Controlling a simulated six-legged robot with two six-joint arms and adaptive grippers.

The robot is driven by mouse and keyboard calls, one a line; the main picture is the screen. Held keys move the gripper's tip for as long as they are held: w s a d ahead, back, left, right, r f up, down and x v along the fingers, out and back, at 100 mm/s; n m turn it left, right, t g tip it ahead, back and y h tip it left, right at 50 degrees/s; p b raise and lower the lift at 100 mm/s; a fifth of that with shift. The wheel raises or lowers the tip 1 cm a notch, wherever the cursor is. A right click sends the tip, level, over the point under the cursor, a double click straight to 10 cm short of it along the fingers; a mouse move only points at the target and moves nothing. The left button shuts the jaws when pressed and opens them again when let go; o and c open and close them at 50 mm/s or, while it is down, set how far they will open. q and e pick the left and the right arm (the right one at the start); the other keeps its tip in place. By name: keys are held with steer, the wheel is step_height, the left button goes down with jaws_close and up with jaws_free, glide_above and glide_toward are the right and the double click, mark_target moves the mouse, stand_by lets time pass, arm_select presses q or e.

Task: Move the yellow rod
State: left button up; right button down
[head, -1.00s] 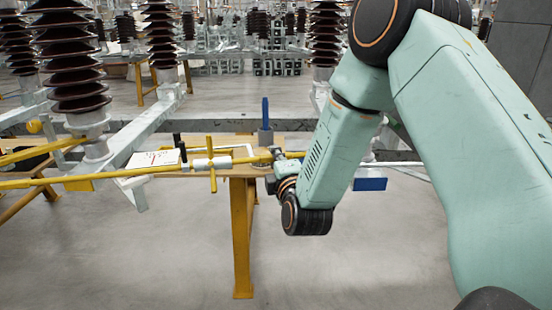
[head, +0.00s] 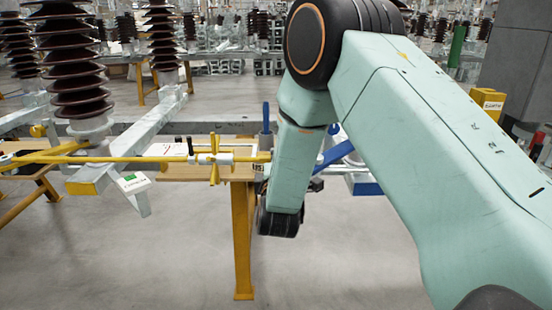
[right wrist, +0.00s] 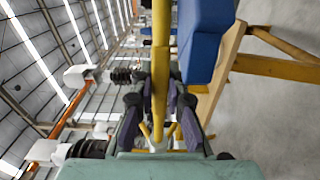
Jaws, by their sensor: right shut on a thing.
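The long yellow rod (head: 105,159) lies nearly level across the left half of the head view, in front of the wooden table. A yellow crosspiece with a white collar (head: 215,159) sits near its right end. My right gripper (right wrist: 160,98) is shut on the rod, with its dark pads on both sides of the yellow shaft (right wrist: 161,60) in the right wrist view. In the head view my right arm hides most of this gripper and the rod's end. My left gripper is not in view.
A wooden table (head: 242,174) with yellow legs stands behind the rod. A blue upright piece (head: 266,118) stands on it. Brown ribbed insulators (head: 75,60) on grey beams fill the left. The floor in front is clear.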

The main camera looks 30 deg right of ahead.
stand_by(0.3)
steer(key=c, duration=1.3)
jaws_free()
steer(key=v, duration=1.2)
